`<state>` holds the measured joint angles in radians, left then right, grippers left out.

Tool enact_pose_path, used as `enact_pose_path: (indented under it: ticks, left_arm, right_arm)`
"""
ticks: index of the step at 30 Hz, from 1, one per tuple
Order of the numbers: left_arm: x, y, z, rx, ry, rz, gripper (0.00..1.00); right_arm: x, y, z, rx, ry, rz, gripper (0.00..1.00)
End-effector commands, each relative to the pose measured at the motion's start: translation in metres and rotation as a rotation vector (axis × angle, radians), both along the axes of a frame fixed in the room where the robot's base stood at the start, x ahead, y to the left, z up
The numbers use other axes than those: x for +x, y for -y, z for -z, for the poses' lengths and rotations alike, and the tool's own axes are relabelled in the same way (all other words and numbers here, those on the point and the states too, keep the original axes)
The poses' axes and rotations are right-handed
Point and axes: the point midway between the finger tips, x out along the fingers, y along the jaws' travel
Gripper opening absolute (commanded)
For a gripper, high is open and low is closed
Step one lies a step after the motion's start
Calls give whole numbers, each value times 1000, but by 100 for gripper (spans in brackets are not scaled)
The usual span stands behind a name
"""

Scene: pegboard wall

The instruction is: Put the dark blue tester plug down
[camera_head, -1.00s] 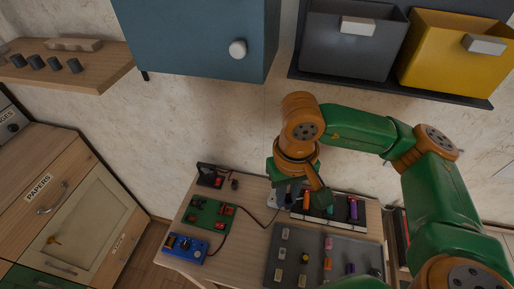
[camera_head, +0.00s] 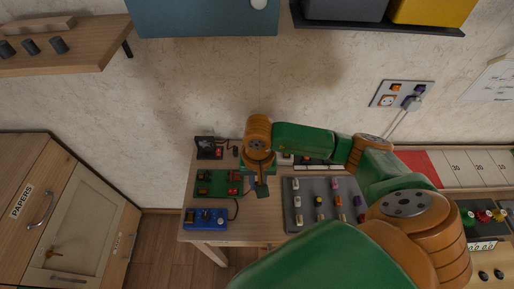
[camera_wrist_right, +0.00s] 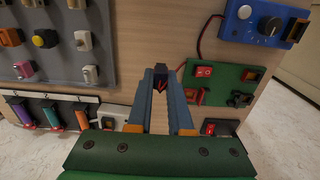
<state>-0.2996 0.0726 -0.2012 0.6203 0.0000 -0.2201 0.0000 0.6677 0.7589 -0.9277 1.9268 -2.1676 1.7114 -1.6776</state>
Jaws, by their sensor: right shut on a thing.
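My right gripper (camera_wrist_right: 172,78) is shut on the dark blue tester plug (camera_wrist_right: 174,73), whose small dark body shows at the fingertips in the wrist view. In the head view my right gripper (camera_head: 260,188) is over the table, just right of the green board (camera_head: 215,190); the plug is too small to make out well there. The blue tester box (camera_head: 205,218), with a dial, sits at the table's front left. A dark red lead runs from the box past the green board. I cannot tell whether the plug touches the table. My left gripper is not in view.
A grey board (camera_head: 308,221) with several small plugs and knobs lies to the right. A black unit with a red switch (camera_head: 209,148) stands behind the green board. A rack of coloured cylinders (camera_wrist_right: 45,112) lies along the back. Bare tabletop (camera_head: 255,229) shows between the boards.

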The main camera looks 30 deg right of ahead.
Motion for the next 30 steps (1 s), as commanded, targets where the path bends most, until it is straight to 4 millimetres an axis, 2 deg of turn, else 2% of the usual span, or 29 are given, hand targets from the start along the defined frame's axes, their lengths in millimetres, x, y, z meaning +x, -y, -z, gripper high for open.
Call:
enact_pose_path:
  ticks: [1, 5, 10, 16, 20, 21, 24, 30]
  left_arm:
    - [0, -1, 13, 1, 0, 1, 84]
    - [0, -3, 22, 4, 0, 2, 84]
    - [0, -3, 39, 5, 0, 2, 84]
    - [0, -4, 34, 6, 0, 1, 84]
    - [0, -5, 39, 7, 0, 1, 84]
    - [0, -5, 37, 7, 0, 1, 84]
    - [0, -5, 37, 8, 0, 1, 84]
    - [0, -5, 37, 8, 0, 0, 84]
  right_arm:
    - [5, 0, 13, 0, 1, 3, 0]
    - [14, 2, 22, 1, 1, 2, 0]
    - [15, 2, 52, 1, -3, 0, 0]
    - [15, 2, 48, -1, 0, 0, 0]
    - [15, 2, 52, -1, 0, -1, 0]
    - [15, 2, 50, -1, 0, -1, 26]
    - [15, 2, 50, -1, 0, -1, 48]
    - [15, 2, 50, -1, 0, -1, 48]
